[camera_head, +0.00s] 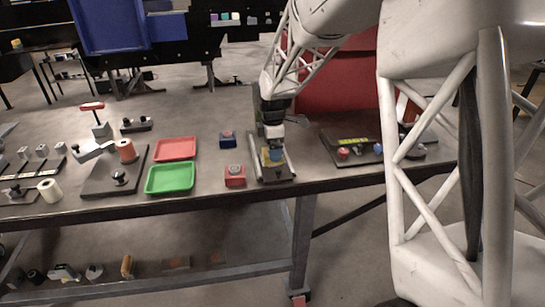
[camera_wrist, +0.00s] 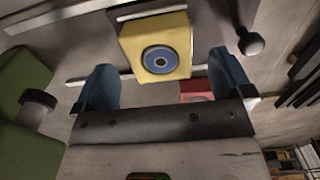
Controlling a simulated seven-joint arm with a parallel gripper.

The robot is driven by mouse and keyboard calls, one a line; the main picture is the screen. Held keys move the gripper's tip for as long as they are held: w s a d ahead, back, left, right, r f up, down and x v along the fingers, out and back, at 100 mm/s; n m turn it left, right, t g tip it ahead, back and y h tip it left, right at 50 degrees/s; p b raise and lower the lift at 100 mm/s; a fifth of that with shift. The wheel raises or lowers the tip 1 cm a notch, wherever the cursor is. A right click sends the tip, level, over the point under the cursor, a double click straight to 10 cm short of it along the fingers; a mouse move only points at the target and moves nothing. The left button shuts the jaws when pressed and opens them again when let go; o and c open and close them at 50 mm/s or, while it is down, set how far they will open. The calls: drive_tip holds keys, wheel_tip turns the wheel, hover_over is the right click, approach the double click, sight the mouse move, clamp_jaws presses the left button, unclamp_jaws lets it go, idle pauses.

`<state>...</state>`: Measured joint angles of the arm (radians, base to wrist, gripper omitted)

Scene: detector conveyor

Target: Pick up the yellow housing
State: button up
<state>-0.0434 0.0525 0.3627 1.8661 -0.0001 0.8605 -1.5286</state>
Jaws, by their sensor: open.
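The yellow housing (camera_wrist: 132,43) is a block with a dark blue ring on its near face. It sits on the grey conveyor in the wrist view. In the head view a bit of it (camera_head: 266,161) shows beside my fingers, which hide much of it. My gripper (camera_head: 273,154) is low over the conveyor (camera_head: 287,166), pointing down. In the wrist view its two blue fingers (camera_wrist: 162,80) are apart, one to each side of the housing, with a gap on both sides. I cannot tell how deep the housing is between them.
A red block (camera_head: 235,181) and a blue block (camera_head: 227,143) stand left of the conveyor. Red (camera_head: 175,148) and green (camera_head: 170,178) trays lie farther left. A black board (camera_head: 375,147) with coloured knobs is to the right.

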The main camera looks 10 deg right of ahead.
drive_tip(key=shift+f, duration=1.05)
drive_tip(key=c, duration=1.3)
drive_tip(key=shift+c, duration=0.2)
drive_tip(key=shift+r, duration=0.15)
drive_tip(key=shift+r, duration=1.75)
drive_tip(key=s+r, duration=0.1)
drive_tip(key=s, duration=1.5)
drive_tip(key=shift+d+r, duration=0.15)
drive_tip(key=shift+d, duration=0.15)
